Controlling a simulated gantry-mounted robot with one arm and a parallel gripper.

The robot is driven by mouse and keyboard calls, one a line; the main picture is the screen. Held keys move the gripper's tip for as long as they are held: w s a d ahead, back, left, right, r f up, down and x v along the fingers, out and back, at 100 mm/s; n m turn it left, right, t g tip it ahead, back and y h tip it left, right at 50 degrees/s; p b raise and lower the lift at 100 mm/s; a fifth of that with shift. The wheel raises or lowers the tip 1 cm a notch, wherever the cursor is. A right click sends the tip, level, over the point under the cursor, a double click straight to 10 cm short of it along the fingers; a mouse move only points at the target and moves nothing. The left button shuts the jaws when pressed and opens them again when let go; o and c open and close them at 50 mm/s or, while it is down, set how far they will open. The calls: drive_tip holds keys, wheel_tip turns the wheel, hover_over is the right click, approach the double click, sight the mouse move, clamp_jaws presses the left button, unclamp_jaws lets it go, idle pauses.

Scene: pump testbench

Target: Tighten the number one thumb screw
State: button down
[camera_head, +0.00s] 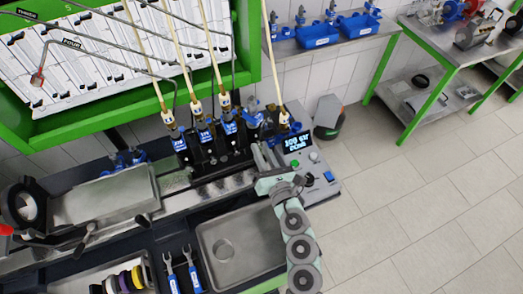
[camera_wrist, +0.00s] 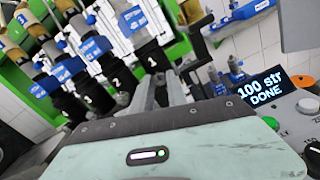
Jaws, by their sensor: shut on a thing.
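My gripper (camera_head: 264,154) is at the right end of the row of black pump holders in the head view. In the wrist view its two grey fingers (camera_wrist: 164,82) reach toward the black holder marked 1 (camera_wrist: 150,56). The fingers are close around something small beside that holder, where the number one thumb screw would be; the screw itself is mostly hidden by the fingers. Holders marked 2 (camera_wrist: 117,82) and 3 (camera_wrist: 88,98) stand to its left, with blue labels above them.
A control box with a lit display (camera_head: 297,143) stands just right of my gripper; it reads "100 str DONE" in the wrist view (camera_wrist: 262,93). Pale tubes rise from the pumps. A metal sink (camera_head: 240,245) lies in front. The green-framed board (camera_head: 110,50) is behind.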

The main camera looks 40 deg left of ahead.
drive_tip(key=m, duration=0.3)
drive_tip(key=shift+r+p, duration=0.1)
drive_tip(key=shift+p, duration=0.2)
drive_tip(key=m+p, duration=0.1)
drive_tip(key=m, duration=0.3)
drive_tip(key=shift+r, duration=0.15)
drive_tip(key=m+p, duration=0.4)
drive_tip(key=m, duration=0.2)
drive_tip(key=shift+r, duration=0.1)
drive_tip(key=m+p, duration=0.2)
drive_tip(key=m, duration=0.2)
drive_tip(key=shift+m+p, duration=0.4)
drive_tip(key=m+p, duration=0.1)
drive_tip(key=m, duration=0.1)
drive_tip(key=shift+m+p, duration=0.85)
drive_tip(key=shift+m, duration=0.25)
drive_tip(key=shift+f, duration=0.2)
